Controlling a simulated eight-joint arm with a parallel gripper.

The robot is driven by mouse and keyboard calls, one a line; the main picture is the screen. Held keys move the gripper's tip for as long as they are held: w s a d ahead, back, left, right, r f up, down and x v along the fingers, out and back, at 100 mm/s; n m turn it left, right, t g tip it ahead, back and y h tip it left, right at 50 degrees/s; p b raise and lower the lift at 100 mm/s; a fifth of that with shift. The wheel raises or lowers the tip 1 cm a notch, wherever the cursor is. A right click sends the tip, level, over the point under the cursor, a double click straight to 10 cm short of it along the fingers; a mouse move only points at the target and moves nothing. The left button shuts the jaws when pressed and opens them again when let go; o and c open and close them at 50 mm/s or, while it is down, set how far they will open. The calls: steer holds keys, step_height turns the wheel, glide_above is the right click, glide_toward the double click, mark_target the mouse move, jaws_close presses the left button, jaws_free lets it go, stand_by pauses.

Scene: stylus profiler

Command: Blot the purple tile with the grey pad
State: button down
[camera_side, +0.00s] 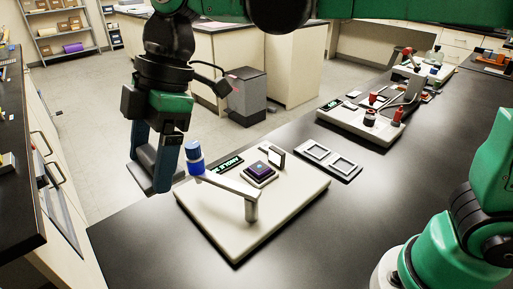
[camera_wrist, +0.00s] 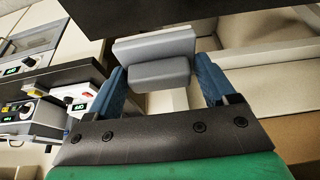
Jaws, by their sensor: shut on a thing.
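The purple tile (camera_side: 258,169) sits on a small stand on the cream profiler base (camera_side: 237,238) in the side view. My gripper (camera_side: 154,172) has blue fingers and hangs to the left of the base, pointing down, apart from the tile. It is shut on the grey pad (camera_wrist: 155,49), a wide grey plate with a smaller block, which fills the space between my fingers in the wrist view (camera_wrist: 160,76). The tile cannot be made out in the wrist view.
A grey arm with a blue-capped cylinder (camera_side: 194,157) reaches over the base's left part, between my gripper and the tile. A small upright plate (camera_side: 276,157) stands behind the tile. The black bench (camera_side: 350,225) is clear in front.

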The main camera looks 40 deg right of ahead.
step_height(320, 180, up, 4)
steer(key=shift+r, duration=0.2)
steer(key=w+d+m+t, duration=0.2)
steer(key=w+d+m, duration=0.25)
steer(key=d, duration=0.55)
steer(key=m+t+h, duration=0.1)
steer(key=m, duration=0.4)
glide_above(254, 166)
steer(key=s, duration=0.1)
steer(key=shift+n, duration=0.25)
steer(key=f, duration=1.3)
steer(key=shift+d+f, duration=0.35)
steer(key=shift+f, duration=2.5)
steer(key=shift+f, duration=0.6)
steer(key=shift+r, duration=3)
